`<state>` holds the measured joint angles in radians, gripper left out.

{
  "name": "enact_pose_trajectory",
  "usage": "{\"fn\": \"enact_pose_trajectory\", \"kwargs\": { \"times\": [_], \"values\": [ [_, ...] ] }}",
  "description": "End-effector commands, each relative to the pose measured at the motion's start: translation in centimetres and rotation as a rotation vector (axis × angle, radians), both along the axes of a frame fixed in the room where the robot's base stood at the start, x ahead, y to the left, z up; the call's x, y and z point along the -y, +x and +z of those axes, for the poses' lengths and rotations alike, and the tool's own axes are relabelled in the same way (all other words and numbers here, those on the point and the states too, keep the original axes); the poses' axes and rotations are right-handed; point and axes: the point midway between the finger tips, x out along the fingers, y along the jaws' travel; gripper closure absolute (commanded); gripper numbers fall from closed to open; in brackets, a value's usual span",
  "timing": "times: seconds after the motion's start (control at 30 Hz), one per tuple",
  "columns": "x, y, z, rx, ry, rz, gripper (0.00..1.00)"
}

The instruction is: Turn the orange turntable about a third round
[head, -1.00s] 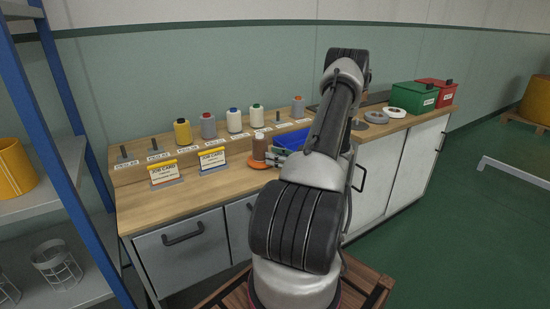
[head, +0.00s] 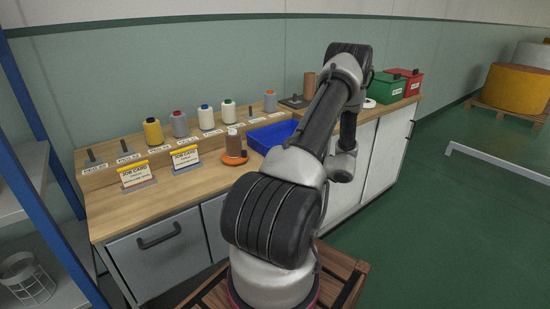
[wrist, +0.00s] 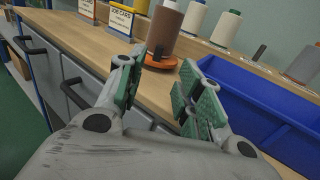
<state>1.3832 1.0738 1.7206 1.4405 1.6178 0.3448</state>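The orange turntable (head: 231,161) lies on the wooden bench top, left of the blue bin. A brown cone of thread (head: 232,142) with a pale top stands upright on it. A small dark upright piece (wrist: 156,51) shows at the turntable's near edge in the wrist view. The turntable (wrist: 168,63) is beyond my fingertips there, with the brown cone (wrist: 165,27) above. My gripper (wrist: 160,82) is open and empty, its green-padded fingers apart and not touching the turntable. In the head view the fingers are hidden by my arm.
A blue bin (head: 270,136) stands right of the turntable, close to my right finger in the wrist view. Yellow job card stands (head: 186,158) are to the left. Several thread cones (head: 153,132) line the rear ledge. Green (head: 389,87) and red boxes stand at the far right.

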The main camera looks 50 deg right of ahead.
Motion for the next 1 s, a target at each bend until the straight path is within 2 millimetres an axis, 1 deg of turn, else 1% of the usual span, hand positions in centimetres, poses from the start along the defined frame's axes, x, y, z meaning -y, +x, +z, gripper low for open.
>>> {"fn": "enact_pose_trajectory", "kwargs": {
  "times": [0.07, 0.1, 0.17, 0.23, 0.27, 0.3, 0.37, 0.4, 0.47, 0.5, 0.6, 0.63, 0.7, 0.8, 0.9, 1.0],
  "values": [
    [0.0, 0.0, 0.0, 0.000, 0.000, 0.000, 0.66],
    [0.1, -0.1, 0.0, 0.000, 0.000, -0.002, 0.73],
    [-0.4, -0.3, -0.1, -0.002, 0.016, -0.007, 0.84],
    [-1.9, -0.5, -0.3, -0.011, 0.076, -0.027, 0.97],
    [-2.8, -0.6, -0.4, -0.023, 0.136, -0.042, 1.00],
    [-4.1, -0.8, -0.5, -0.051, 0.258, -0.066, 1.00],
    [-5.7, -0.9, -0.6, -0.100, 0.464, -0.101, 1.00],
    [-6.8, -0.9, -0.6, -0.134, 0.610, -0.121, 1.00],
    [-8.1, -1.0, -0.6, -0.181, 0.825, -0.148, 1.00],
    [-8.8, -1.0, -0.6, -0.208, 0.961, -0.163, 1.00],
    [-10.0, -1.0, -0.7, -0.264, 1.252, -0.188, 1.00],
    [-10.1, -1.0, -0.7, -0.276, 1.318, -0.192, 1.00],
    [-10.1, -0.9, -0.8, -0.296, 1.435, -0.197, 1.00],
    [-10.0, -0.8, -0.8, -0.316, 1.520, -0.193, 1.00],
    [-10.1, -0.3, -0.8, -0.322, 1.545, -0.190, 1.00],
    [-10.2, 1.0, -0.8, -0.324, 1.544, -0.187, 1.00]
  ]
}}
